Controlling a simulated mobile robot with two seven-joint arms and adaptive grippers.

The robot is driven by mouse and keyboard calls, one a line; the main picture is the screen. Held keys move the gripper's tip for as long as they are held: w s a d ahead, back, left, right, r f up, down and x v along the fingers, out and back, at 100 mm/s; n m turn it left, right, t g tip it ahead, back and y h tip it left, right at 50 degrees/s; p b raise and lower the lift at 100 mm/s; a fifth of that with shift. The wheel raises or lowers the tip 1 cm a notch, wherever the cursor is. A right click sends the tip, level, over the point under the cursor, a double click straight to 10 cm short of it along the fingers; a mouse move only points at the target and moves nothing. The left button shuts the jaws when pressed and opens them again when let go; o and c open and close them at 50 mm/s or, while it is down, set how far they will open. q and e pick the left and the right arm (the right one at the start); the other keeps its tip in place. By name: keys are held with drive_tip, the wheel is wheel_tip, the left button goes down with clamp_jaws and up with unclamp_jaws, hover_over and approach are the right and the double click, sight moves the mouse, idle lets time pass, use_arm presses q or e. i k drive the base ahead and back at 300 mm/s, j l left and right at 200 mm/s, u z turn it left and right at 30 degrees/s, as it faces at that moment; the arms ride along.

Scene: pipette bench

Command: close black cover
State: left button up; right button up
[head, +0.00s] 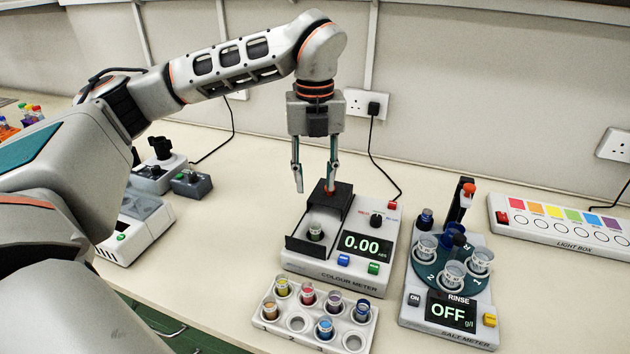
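The colour meter (330,273) stands on the bench and its display reads 0.00. Its black cover (338,200) is at the back of the black sample well (301,245), leaving the well open at the front. A small vial (315,232) stands in the well. A red knob (330,189) shows at the cover's top. My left gripper (314,186) points down just above and behind the cover, fingers apart and nothing between them. Its right finger overlaps the red knob in the picture; I cannot tell if they touch. My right gripper is not in view.
A white rack (268,321) of coloured vials stands in front of the meter. The salt meter (415,310), with its vial carousel, is close on the right. A light box (560,227) lies at the back right. Grey devices (190,185) stand on the left.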

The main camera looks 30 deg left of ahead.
sight(339, 199)
drive_tip(key=k, duration=1)
